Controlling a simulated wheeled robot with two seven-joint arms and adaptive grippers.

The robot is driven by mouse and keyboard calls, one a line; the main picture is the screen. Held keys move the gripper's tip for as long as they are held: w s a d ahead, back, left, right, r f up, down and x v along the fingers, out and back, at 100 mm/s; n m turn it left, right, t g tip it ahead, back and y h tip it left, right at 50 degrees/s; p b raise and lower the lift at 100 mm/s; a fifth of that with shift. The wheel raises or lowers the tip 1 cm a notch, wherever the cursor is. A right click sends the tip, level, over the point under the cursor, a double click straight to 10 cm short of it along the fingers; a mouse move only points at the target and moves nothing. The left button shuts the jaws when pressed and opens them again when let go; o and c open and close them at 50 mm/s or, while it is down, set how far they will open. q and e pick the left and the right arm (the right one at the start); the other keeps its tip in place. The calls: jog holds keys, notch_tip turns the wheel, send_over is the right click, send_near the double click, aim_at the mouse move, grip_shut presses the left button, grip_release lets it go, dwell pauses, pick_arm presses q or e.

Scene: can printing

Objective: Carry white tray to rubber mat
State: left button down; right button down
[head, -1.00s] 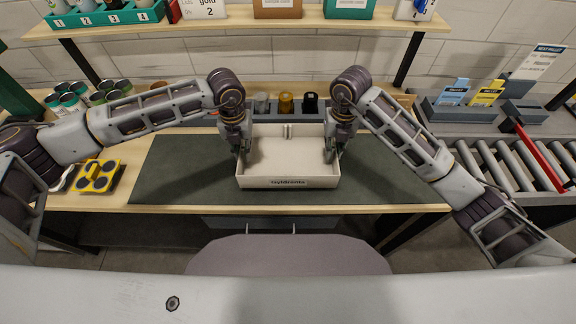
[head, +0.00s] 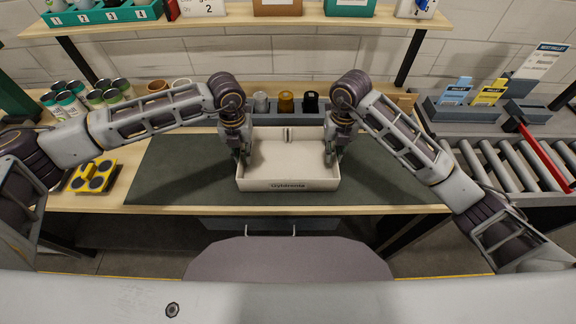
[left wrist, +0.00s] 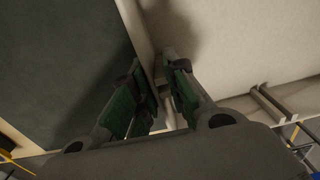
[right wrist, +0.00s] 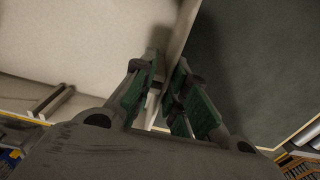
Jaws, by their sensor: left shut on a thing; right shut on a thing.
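The white tray (head: 288,185) is an empty, open box with dark lettering on its front wall. In the head view it is over the middle of the dark green rubber mat (head: 180,170); I cannot tell whether it rests on it. My left gripper (head: 244,155) is shut on the tray's left wall, which also shows between its fingers in the left wrist view (left wrist: 157,85). My right gripper (head: 332,152) is shut on the right wall, and the right wrist view shows the same grip (right wrist: 166,85). The tray looks level.
A yellow holder with dark round pads (head: 94,176) sits left of the mat, with several cans (head: 70,100) behind it. A grey rack with small jars (head: 286,102) stands behind the tray. A roller conveyor (head: 515,165) is at the right. The mat is bare on both sides of the tray.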

pick_arm(q)
jog(key=shift+w+a+f, duration=0.1)
jog(key=shift+a+f, duration=0.3)
jog(key=shift+a, duration=0.25)
pick_arm(e)
jog(key=shift+w+d+f, duration=0.15)
jog(key=shift+d+f, duration=0.15)
jog(key=shift+d, duration=0.35)
pick_arm(q)
jog(key=c, duration=1.5)
grip_release()
jog(key=shift+r, duration=0.1)
pick_arm(e)
jog(key=c, duration=1.5)
grip_release()
jog(key=shift+r, duration=0.1)
pick_arm(q)
jog(key=shift+o, duration=0.4)
jog(key=shift+d, duration=0.2)
pick_arm(e)
jog(key=shift+o, duration=0.4)
jog(key=shift+a, duration=0.2)
jog(key=shift+a, duration=0.1)
pick_arm(q)
jog(key=shift+d+r, duration=0.1)
jog(key=shift+r, duration=0.7)
notch_tip(320, 180, up, 10)
jog(key=shift+r, duration=0.15)
pick_arm(e)
jog(key=shift+a, duration=0.1)
